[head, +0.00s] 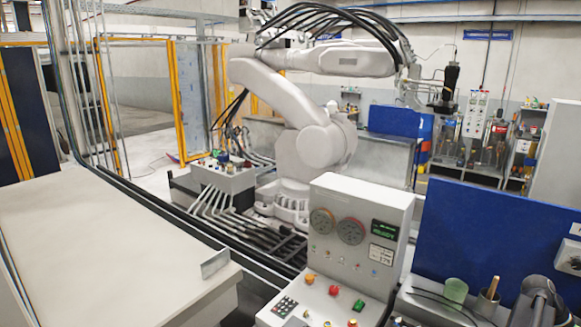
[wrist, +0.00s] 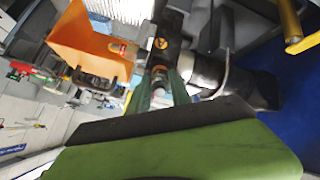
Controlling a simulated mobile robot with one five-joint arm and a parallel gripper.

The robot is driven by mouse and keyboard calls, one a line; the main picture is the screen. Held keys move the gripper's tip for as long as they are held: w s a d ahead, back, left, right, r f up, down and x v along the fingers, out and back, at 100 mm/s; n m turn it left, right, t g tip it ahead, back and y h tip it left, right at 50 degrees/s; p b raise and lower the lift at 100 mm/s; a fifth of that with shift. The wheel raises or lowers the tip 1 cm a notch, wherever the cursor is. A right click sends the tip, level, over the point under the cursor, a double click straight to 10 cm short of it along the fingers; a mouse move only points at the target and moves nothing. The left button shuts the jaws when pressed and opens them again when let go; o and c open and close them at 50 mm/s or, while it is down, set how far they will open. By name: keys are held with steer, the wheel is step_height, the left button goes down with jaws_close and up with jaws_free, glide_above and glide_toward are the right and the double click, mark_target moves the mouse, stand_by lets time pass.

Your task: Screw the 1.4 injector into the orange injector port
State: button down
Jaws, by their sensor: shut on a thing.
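In the wrist view my gripper (wrist: 160,84) has green fingers closed around a small pale metallic piece (wrist: 159,95), which I take to be the 1.4 injector; no label is readable. Just beyond the fingertips is a dark body (wrist: 166,57) with an orange round spot (wrist: 160,43), likely the orange injector port. The fingers partly hide the space between piece and body, so I cannot tell whether they touch. My gripper does not show in the head view.
In the head view, a white robot arm (head: 316,145) stands behind a control console (head: 352,235). A bare table (head: 100,245) is left; a blue panel (head: 490,235) right.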

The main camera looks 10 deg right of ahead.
steer(key=m, duration=1.1)
steer(key=shift+m, duration=0.4)
